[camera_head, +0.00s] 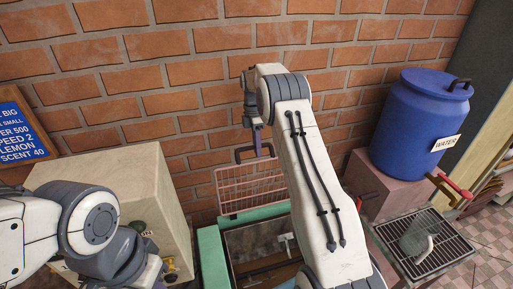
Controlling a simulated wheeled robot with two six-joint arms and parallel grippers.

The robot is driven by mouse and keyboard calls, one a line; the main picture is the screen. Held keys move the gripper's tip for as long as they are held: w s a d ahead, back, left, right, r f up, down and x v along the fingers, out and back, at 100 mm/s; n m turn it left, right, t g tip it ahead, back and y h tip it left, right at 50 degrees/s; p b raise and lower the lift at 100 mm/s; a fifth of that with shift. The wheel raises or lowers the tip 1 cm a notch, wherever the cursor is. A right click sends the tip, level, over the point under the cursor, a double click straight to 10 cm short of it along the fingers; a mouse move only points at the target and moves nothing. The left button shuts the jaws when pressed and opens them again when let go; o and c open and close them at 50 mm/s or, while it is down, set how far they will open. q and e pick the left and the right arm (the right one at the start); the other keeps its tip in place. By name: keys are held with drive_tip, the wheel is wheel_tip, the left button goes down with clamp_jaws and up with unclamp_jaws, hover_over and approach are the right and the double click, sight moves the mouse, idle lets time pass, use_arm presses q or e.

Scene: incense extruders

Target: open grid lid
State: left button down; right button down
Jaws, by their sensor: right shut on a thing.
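The grid lid (248,186) is a pale pink wire mesh panel. It stands raised and tilted up at the back of a green-rimmed box (212,257), near the brick wall. Its dark handle (239,156) is at the top edge. My right gripper (257,138) is above the panel, shut on the handle; my arm partly hides it and the lid's right side. The inside of the box shows below the lid. My left arm shows at the lower left, but its gripper is out of view.
A large cream box (118,185) with a panel of controls stands left of the green box. At right, a blue water barrel (416,120) stands on a pink block (372,188), with a drain grate (455,248) in front. The brick wall (190,105) closes the back.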

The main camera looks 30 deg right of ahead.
drive_tip(key=shift+w+a+r, duration=0.1)
drive_tip(key=shift+w+a, duration=0.15)
drive_tip(key=shift+w, duration=0.25)
drive_tip(key=c, duration=1)
unclamp_jaws()
drive_tip(key=shift+o, duration=1)
drive_tip(key=shift+w+a, duration=0.1)
drive_tip(key=shift+w, duration=0.1)
drive_tip(key=v, duration=1)
drive_tip(key=shift+s+d+r, duration=0.15)
drive_tip(key=shift+s+d, duration=0.1)
drive_tip(key=shift+d, duration=0.05)
drive_tip(key=shift+a, duration=0.1)
